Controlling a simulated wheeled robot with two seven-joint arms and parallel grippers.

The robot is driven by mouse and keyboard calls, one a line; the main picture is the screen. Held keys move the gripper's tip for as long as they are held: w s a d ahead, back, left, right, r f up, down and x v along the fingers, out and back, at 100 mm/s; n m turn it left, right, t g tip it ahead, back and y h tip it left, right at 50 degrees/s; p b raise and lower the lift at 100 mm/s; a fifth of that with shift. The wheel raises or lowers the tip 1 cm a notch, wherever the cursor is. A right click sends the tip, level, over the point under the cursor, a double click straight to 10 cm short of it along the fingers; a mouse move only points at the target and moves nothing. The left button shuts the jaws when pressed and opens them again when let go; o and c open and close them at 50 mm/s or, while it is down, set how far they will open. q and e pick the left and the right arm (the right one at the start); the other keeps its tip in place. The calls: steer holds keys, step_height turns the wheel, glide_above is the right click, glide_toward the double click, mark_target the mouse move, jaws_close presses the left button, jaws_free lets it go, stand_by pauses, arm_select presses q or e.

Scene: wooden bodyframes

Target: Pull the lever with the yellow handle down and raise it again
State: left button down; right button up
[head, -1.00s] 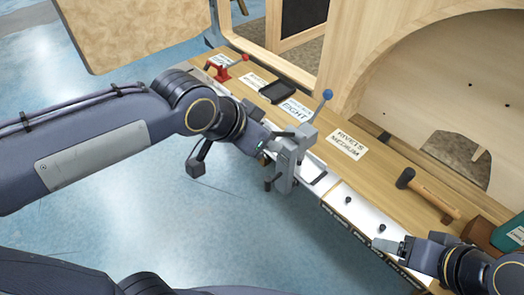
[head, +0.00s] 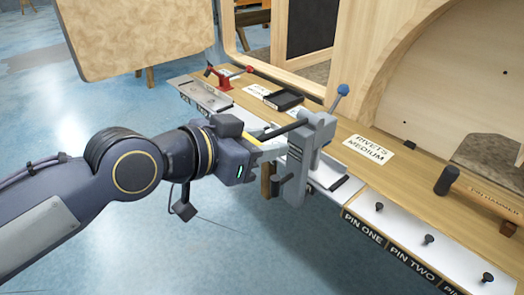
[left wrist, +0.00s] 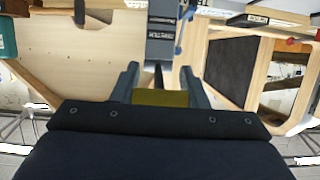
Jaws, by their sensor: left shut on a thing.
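The grey lever press (head: 302,160) stands at the front edge of the workbench, and a lever with a blue knob (head: 343,90) rises from its right side. My left gripper (head: 268,150) is at the left side of the press. In the left wrist view my left gripper (left wrist: 160,88) is shut on the yellow handle (left wrist: 160,98), which shows as a yellow block between its fingers. The gripper mostly hides the handle in the head view. A dark bar (head: 283,130) slants up from the gripper towards the press top. My right gripper is out of view.
The workbench (head: 410,185) runs from back left to front right. On it are a red clamp (head: 223,78), a black tray (head: 273,98), a "RIVETS MEDIUM" label (head: 368,149) and a hammer (head: 482,190). Several pins stand on the white front strip (head: 400,229). Wooden frames rise behind.

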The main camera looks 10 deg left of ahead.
arm_select(q)
steer(key=shift+f, duration=0.15)
steer(key=c, duration=0.8)
jaws_free()
steer(key=shift+c, duration=0.2)
steer(key=p+v, duration=0.2)
steer(key=v, duration=0.5)
steer(key=shift+s+a, duration=0.3)
